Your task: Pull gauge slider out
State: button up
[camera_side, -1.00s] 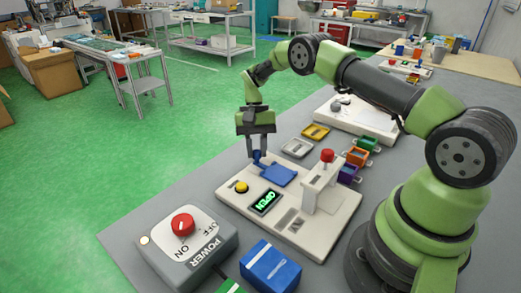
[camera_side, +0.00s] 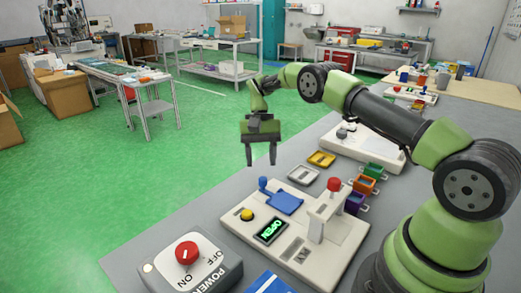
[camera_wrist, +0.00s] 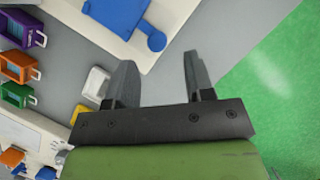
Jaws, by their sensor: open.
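The blue slider (camera_side: 285,203), a flat plate with a round upright knob (camera_side: 263,184) at its outer end, lies at the far edge of the cream board (camera_side: 240,228). In the wrist view the blue plate (camera_wrist: 115,12) and its knob (camera_wrist: 155,41) show at the top, partly cut off by the frame. My gripper (camera_side: 261,164) is open and empty, pointing down and raised above the knob's level, clear of it. In the wrist view my gripper's two fingers (camera_wrist: 160,72) are apart with nothing between them.
The board also carries a yellow button (camera_side: 246,214), a green-lit "OPEN" display (camera_side: 271,231) and a white post with a red knob (camera_side: 334,184). A power switch box (camera_side: 190,262) stands in front. Small coloured bins (camera_side: 366,184) lie to the right. Green floor lies beyond the table edge.

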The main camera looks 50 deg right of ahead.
jog(key=v, duration=0.3)
dwell(0.5)
jog(key=s+a+r+n+t+h, duration=0.1)
jog(key=s+a+r+n+t, duration=0.2)
jog(key=r, duration=0.7)
jog(key=s+a+r+t+h, duration=0.15)
jog(key=s+a+r, duration=0.3)
jog(key=r, duration=0.65)
jog(key=s+a+n+t, duration=0.1)
jog(key=s+a+t, duration=0.1)
jog(key=s, duration=0.7)
jog(key=s+a+n+t+y, duration=0.1)
jog(key=s+t, duration=0.3)
jog(key=s, duration=0.4)
jog(key=shift+s+a+f, duration=0.35)
jog(key=shift+a+f, duration=0.15)
jog(key=shift+a, duration=0.2)
